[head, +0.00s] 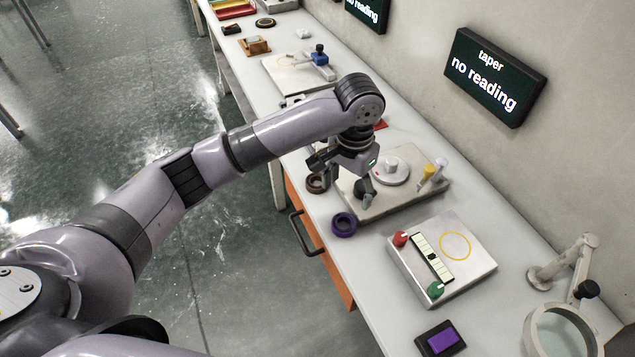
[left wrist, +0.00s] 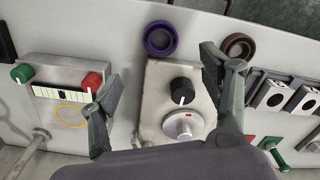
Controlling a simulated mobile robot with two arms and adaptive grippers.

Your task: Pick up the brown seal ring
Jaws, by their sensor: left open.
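The brown seal ring (head: 317,184) lies flat near the front edge of the bench, beside the left corner of a grey plate fixture (head: 385,208). In the left wrist view the brown ring (left wrist: 239,46) is at the upper right, just beyond the tip of the right-hand finger. My left gripper (head: 342,179) is open and empty above the fixture's left side, close to the ring but not around it. Its spread fingers (left wrist: 161,72) also show in the left wrist view. My right gripper is not in view.
A purple ring (head: 343,225) lies near the brown one. A fixture with red and green knobs (head: 463,272) stands right of it, with a magnifier (head: 562,328) farther right. Above the bench (head: 375,309) are wall displays (head: 493,77). An orange drawer (head: 318,245) is below the edge.

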